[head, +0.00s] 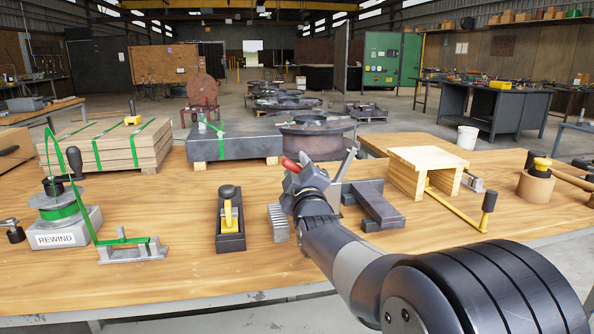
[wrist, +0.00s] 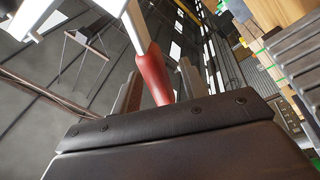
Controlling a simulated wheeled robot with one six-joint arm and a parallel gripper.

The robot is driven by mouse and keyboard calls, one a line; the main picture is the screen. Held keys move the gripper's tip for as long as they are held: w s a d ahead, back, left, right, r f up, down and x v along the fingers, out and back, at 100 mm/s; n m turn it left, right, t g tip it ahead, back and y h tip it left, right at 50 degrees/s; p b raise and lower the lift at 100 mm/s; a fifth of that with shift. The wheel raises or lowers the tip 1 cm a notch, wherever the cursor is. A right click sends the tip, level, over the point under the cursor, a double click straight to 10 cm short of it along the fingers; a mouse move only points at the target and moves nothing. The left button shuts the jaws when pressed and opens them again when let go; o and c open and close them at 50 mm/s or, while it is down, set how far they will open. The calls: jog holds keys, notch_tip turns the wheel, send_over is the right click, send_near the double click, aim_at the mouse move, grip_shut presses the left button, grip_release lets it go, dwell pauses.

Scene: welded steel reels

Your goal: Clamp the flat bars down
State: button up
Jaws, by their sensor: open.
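My gripper (head: 303,176) is over the middle of the bench, with its jaws open. A red handle (head: 290,164) shows at its tip; in the wrist view the red handle (wrist: 152,75) stands between the two jaws, joined to a pale metal lever (wrist: 128,15). Whether the jaws touch it I cannot tell. A thin metal arm (head: 347,165) rises just right of the gripper. A row of grey flat bars (head: 278,222) lies left of my wrist, partly hidden by it. Dark steel bars (head: 376,204) lie to its right. The clamp's base is hidden behind my arm.
A dark block with a yellow-handled tool (head: 230,220) stands left of the bars. The rewind unit (head: 65,225) is at far left, and a wooden stand (head: 428,165) with a yellow bar clamp (head: 458,210) at right. A steel reel (head: 315,138) sits behind.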

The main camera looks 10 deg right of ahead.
grip_shut()
dwell(0.4)
